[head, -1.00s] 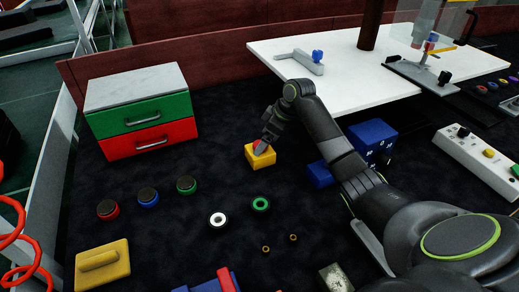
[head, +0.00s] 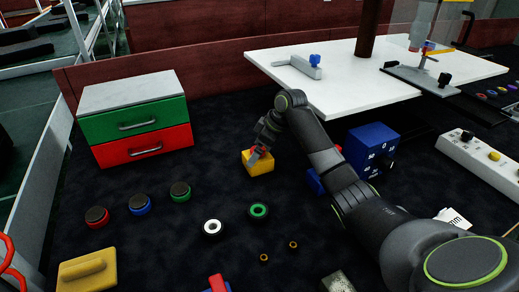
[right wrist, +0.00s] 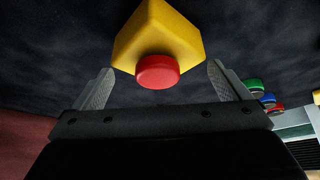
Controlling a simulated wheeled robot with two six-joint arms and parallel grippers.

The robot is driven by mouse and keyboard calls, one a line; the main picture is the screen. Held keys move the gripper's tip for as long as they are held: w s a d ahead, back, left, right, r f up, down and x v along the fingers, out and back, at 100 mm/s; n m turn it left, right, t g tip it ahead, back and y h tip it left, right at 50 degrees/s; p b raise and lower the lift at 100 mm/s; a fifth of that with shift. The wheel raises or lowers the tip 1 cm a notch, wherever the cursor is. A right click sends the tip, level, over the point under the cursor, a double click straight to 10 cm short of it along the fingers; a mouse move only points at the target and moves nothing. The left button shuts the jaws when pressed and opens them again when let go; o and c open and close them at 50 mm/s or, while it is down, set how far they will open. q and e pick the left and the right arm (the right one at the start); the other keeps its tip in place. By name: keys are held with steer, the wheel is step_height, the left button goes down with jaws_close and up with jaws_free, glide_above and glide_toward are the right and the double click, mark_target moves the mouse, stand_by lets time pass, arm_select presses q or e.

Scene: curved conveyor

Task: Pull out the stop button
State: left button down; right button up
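The stop button is a yellow box (head: 259,165) with a red button on one face, standing on the dark surface in the middle of the head view. In the right wrist view the yellow box (right wrist: 160,38) and its red round button (right wrist: 157,71) are close ahead. My right gripper (head: 257,153) is at the box; its two fingers (right wrist: 157,88) are open, one on either side of the red button, with visible gaps. The gripper partly hides the button in the head view. My left gripper is not in view.
A green and red drawer unit (head: 137,122) stands at the left. A blue box (head: 371,147) is right of the stop button, partly behind my arm. A white table (head: 365,88) is behind. Coloured knobs and rings lie in front; the surface around the box is mostly clear.

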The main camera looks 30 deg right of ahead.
steer(key=shift+s+a+f, duration=0.2)
steer(key=shift+a+f, duration=0.1)
steer(key=shift+f, duration=0.35)
steer(key=c, duration=0.7)
steer(key=shift+r, duration=0.1)
steer(key=shift+w+r+p, duration=0.1)
steer(key=shift+r+p, duration=0.15)
steer(key=shift+p, duration=0.55)
steer(key=shift+w+r, duration=0.1)
steer(key=shift+r, duration=0.05)
steer(key=shift+p, duration=0.4)
steer(key=shift+w+p, duration=0.3)
steer(key=shift+p, duration=0.1)
steer(key=c, duration=0.8)
steer(key=shift+c, duration=0.4)
